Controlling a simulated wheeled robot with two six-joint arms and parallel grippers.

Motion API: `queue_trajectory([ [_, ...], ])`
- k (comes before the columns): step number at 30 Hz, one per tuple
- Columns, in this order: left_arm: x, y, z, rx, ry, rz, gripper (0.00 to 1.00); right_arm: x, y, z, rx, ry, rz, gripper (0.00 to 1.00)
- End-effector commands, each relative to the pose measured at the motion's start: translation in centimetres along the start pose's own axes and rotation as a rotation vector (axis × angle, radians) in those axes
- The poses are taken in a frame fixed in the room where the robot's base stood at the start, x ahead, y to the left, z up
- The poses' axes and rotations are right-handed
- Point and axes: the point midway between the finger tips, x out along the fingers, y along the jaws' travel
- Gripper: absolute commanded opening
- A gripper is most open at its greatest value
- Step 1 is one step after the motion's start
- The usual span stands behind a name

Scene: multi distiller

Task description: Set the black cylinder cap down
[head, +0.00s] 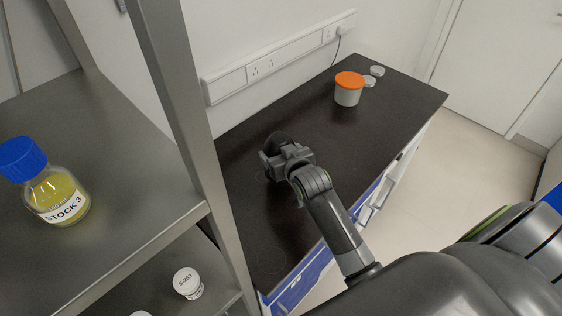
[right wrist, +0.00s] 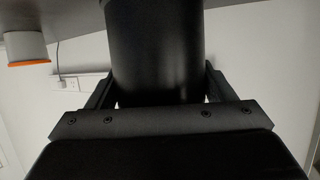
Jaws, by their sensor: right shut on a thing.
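The black cylinder cap (head: 279,138) is mostly hidden behind my right gripper (head: 274,156) in the head view, over the left part of the dark countertop (head: 320,130). In the right wrist view the cap (right wrist: 155,45) is a wide, smooth black cylinder between the two fingers. My right gripper is shut on it. The wrist picture is upside down, with the countertop along its top edge. The cap's far end is cut off there, so I cannot tell whether it touches the counter. My left gripper is not in view.
A white tub with an orange lid (head: 349,88) and small clear dishes (head: 371,76) stand at the counter's far end. A metal shelf (head: 130,150) on the left holds a blue-capped STOCK 3 bottle (head: 58,196). The counter's middle is clear.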

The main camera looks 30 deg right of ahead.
Motion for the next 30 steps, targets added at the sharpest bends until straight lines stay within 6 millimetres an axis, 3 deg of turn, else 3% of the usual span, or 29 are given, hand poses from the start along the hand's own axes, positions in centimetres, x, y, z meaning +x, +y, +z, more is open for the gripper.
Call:
queue_trajectory([
  [13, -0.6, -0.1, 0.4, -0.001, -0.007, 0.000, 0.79, 1.7, 0.0, 3.9, -0.002, 0.005, 0.000, 0.33],
  [26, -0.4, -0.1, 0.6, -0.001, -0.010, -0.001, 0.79, 2.0, 0.0, 4.5, -0.002, 0.007, -0.001, 0.33],
  [27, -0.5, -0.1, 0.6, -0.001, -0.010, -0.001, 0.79, 2.0, 0.0, 4.8, -0.001, 0.001, 0.000, 0.78],
  [30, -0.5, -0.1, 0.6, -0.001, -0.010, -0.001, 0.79, 2.0, 0.0, 4.7, -0.001, 0.001, 0.000, 0.91],
])
